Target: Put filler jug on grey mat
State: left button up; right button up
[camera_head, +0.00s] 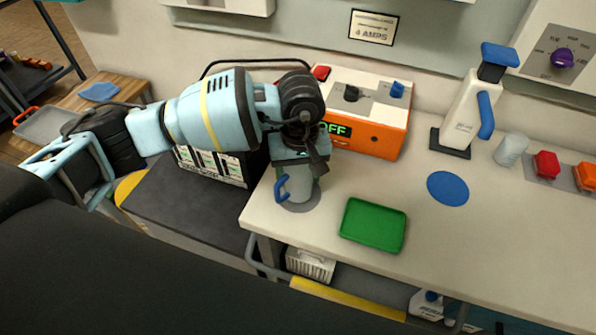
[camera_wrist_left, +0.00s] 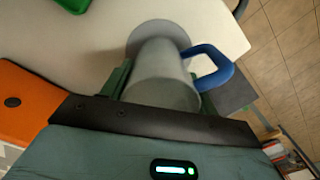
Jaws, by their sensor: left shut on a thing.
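The filler jug (camera_head: 298,184) is a grey, upright cup with a blue handle on its left side in the head view. My left gripper (camera_head: 297,163) is shut on it from above and hides its upper part. The jug also shows in the left wrist view (camera_wrist_left: 160,78) between the two fingers. The round grey mat (camera_head: 312,203) lies on the white bench near its left front corner, under the jug. The mat shows past the jug in the wrist view (camera_wrist_left: 158,32). I cannot tell whether the jug's base touches it. My right gripper is not in view.
A green tray (camera_head: 373,225) lies just right of the jug. The orange and white charger (camera_head: 368,112) stands behind.

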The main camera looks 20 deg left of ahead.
pick_arm(q)
jog(key=shift+f, duration=0.2)
jog(key=o, duration=1)
jog(key=shift+r, duration=0.1)
jog(key=shift+r, duration=0.25)
notch_tip(320, 180, up, 12)
jog(key=shift+f, duration=0.15)
jog(key=shift+d, duration=0.1)
